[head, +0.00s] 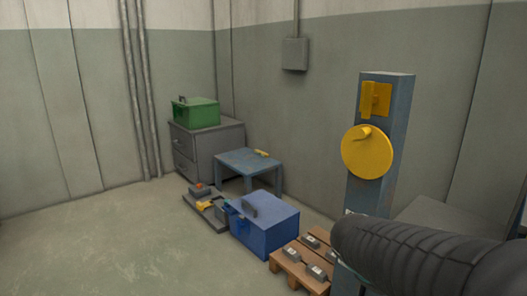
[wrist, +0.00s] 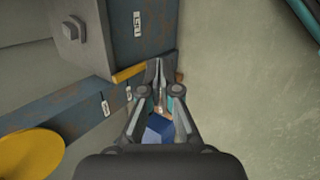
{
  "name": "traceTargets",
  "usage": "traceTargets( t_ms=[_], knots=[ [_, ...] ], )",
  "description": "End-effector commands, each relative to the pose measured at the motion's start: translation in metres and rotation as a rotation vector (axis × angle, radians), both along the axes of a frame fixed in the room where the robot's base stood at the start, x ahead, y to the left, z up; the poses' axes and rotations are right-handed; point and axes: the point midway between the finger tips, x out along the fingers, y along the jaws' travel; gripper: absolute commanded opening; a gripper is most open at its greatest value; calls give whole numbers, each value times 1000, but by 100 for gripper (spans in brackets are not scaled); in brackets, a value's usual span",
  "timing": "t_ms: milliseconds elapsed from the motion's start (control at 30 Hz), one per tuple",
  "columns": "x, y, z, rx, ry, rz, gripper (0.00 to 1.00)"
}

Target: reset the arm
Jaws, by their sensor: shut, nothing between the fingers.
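My gripper (wrist: 157,82) is in the wrist view, with its fingertips together and nothing between them. It points past a grey-blue post (wrist: 75,112) with white labels and a yellow bar beside the fingertips. Part of a blue box shows between the finger linkages. In the head view a dark ribbed part of my arm (head: 430,258) fills the lower right, and my gripper does not show there.
A blue-grey post (head: 367,200) carries a yellow disc (head: 366,152) and a yellow handle. A blue box (head: 265,226), a pallet (head: 290,268) with grey blocks, a small table (head: 248,160) and a cabinet (head: 207,147) with a green box stand nearby. Left floor is clear.

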Motion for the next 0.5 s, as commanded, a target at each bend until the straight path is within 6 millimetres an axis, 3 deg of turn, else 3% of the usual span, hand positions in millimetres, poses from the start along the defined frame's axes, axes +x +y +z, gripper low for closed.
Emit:
traceTargets(
  t_ms=[100, 300, 400, 500],
  knots=[
    [-32, 28, -7, 226, -102, -191, 0],
    [-77, 82, -6, 601, -240, -463, 0],
    [-93, 101, 1, 726, -285, -514, 0],
    [-104, 107, 10, 781, -328, -521, 0]
  ],
)
